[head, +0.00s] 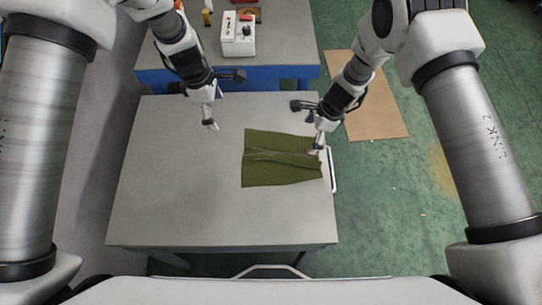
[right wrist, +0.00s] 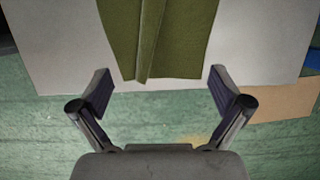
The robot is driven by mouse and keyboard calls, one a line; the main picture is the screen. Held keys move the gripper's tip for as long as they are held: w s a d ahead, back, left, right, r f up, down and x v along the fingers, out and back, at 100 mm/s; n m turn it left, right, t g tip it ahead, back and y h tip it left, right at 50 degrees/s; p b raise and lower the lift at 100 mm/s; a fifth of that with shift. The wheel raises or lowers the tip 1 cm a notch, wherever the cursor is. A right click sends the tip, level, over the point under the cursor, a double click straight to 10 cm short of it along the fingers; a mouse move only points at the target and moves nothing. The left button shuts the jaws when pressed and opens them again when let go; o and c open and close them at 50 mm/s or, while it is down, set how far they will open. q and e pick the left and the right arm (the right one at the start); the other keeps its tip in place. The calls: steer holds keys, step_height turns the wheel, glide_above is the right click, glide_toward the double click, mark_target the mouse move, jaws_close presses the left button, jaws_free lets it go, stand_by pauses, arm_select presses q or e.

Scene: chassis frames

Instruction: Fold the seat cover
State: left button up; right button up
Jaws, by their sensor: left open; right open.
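The olive-green seat cover (head: 268,170) lies on the right part of the grey table (head: 170,190). A raised crease runs left to right across its middle. The right wrist view shows the cover (right wrist: 185,40) with a narrow ridge or fold line running to its near edge. My right gripper (head: 317,146) is at the cover's right edge. In the right wrist view my right gripper (right wrist: 161,76) is open, its fingers wide apart on either side of the cover's edge, with nothing held. My left gripper (head: 211,125) is open and empty over the table, left of the cover and apart from it.
A blue-sided bench (head: 290,50) behind the table holds a white box (head: 239,45) with a red button and small items. A white handle-like rail (head: 333,170) is at the table's right edge. Brown cardboard (head: 375,115) lies on the green floor. The table's left half is bare.

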steer(key=shift+r, duration=0.1)
steer(key=shift+h, duration=0.8)
steer(key=r+p, duration=0.3)
steer(key=p, duration=0.1)
steer(key=d+r+p, duration=0.1)
steer(key=r+p, duration=0.1)
steer(key=shift+r, duration=0.35)
step_height(320, 180, up, 12)
steer(key=d, duration=0.1)
steer(key=shift+d, duration=0.4)
steer(key=shift+f, duration=0.1)
